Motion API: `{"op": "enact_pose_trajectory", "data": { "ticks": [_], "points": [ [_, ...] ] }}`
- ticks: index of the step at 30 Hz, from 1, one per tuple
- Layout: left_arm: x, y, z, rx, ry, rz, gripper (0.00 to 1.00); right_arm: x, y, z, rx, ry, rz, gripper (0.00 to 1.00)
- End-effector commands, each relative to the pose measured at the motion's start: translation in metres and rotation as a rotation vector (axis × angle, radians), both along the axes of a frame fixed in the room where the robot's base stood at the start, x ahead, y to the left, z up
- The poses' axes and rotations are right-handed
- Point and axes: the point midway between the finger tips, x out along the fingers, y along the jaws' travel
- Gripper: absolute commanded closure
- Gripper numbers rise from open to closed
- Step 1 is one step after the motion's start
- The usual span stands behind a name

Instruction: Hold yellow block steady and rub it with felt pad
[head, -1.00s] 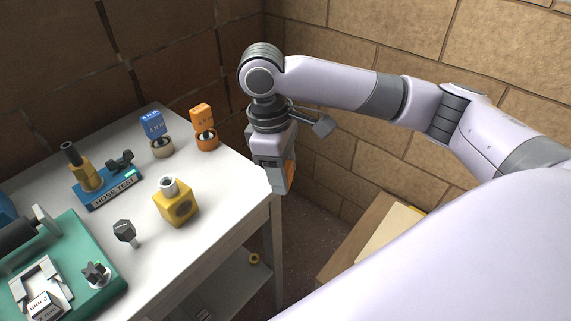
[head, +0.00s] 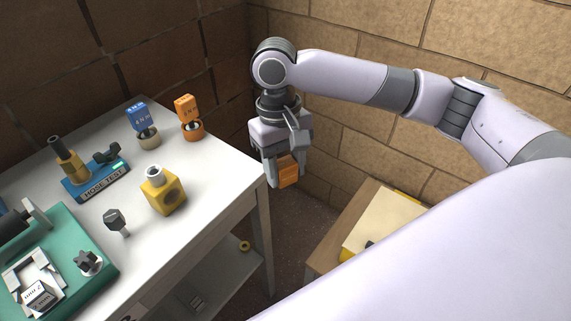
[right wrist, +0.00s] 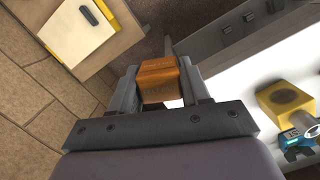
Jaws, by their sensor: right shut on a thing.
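A yellow block (head: 163,192) with a round dark opening in its side and a pale collar on top stands on the white table. It also shows in the right wrist view (right wrist: 290,98). My right gripper (head: 287,180) is shut on an orange block (head: 289,171), held in the air past the table's right edge, apart from the yellow block. The orange block sits between both fingers in the right wrist view (right wrist: 158,80). I cannot make out a felt pad for certain; a small dark grey piece (right wrist: 90,15) lies on a cream panel. My left gripper is out of view.
The white table (head: 215,178) also holds a blue hose-test stand (head: 100,182), a green fixture (head: 75,270), a dark knob (head: 116,220), and blue (head: 139,117) and orange (head: 187,108) labelled pieces. A low wooden stand (head: 345,222) bears the cream panel (head: 385,225). Brick walls stand behind.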

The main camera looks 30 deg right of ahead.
Motion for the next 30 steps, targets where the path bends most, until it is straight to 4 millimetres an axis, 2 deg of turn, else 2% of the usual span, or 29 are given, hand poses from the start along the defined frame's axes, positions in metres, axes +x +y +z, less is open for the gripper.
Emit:
{"op": "enact_pose_trajectory", "data": {
  "ticks": [5,8,12,18,21,24,30],
  "points": [
    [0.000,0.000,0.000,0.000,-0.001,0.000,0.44,0.001,0.029,-0.019,0.030,-0.042,0.052,0.78],
    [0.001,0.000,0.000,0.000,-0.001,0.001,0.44,0.002,0.062,-0.036,0.072,-0.108,0.106,0.78],
    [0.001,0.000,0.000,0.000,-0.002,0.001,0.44,0.002,0.117,-0.055,0.165,-0.242,0.186,0.78],
    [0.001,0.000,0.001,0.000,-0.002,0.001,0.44,-0.001,0.179,-0.060,0.331,-0.467,0.258,0.78],
    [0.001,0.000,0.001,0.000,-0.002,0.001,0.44,0.000,0.197,-0.057,0.411,-0.578,0.265,0.78],
    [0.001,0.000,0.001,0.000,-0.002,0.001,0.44,0.002,0.206,-0.055,0.475,-0.680,0.252,0.78],
    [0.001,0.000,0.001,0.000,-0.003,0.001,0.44,0.012,0.201,-0.058,0.552,-0.872,0.174,0.78]
  ]
}}
